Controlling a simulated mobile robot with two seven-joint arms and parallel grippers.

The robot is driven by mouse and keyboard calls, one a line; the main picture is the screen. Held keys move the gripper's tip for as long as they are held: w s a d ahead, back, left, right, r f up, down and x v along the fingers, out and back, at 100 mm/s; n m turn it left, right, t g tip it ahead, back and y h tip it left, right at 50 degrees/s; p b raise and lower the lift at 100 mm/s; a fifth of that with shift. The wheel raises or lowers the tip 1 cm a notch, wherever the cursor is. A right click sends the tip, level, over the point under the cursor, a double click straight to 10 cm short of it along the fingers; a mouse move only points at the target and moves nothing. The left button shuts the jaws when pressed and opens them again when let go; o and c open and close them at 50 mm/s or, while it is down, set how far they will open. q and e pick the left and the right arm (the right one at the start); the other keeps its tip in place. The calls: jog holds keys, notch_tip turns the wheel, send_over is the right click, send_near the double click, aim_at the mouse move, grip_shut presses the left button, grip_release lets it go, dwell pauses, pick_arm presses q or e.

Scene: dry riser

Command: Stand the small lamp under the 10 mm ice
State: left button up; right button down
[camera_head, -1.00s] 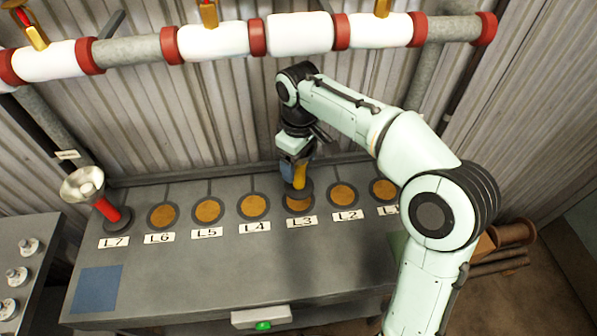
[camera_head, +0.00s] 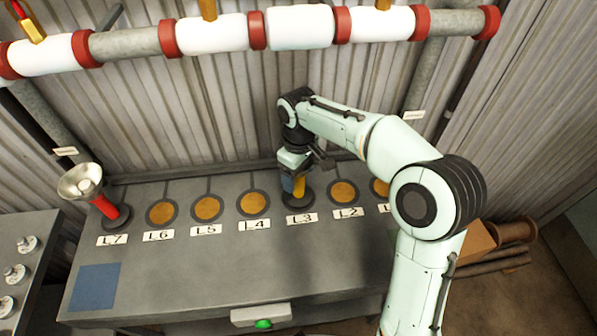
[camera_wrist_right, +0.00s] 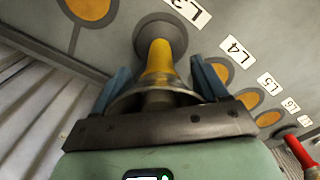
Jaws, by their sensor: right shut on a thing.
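The small yellow lamp (camera_head: 299,187) is upright at the spot marked L3, its dark round base (camera_head: 298,201) covering the orange disc there. In the right wrist view the yellow stem (camera_wrist_right: 159,57) runs between the blue fingers, with the lamp's metal bowl close to the palm. My right gripper (camera_head: 293,185) is shut on the lamp from above. White ice sleeves sit on the pipe above the bench, including one above L3 (camera_head: 300,27). No ice thickness can be read. My left gripper is out of view.
A red lamp with a wide bowl (camera_head: 103,206) stands at L7. Orange discs L6 (camera_head: 162,213), L5 (camera_head: 208,208), L4 (camera_head: 253,204) and L2 (camera_head: 343,192) are bare. A blue square (camera_head: 97,288) and a green button (camera_head: 264,323) are at the front.

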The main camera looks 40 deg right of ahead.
jog(key=shift+f, duration=0.1)
grip_release()
jog(key=shift+r+p, duration=0.65)
jog(key=shift+r, duration=3.25)
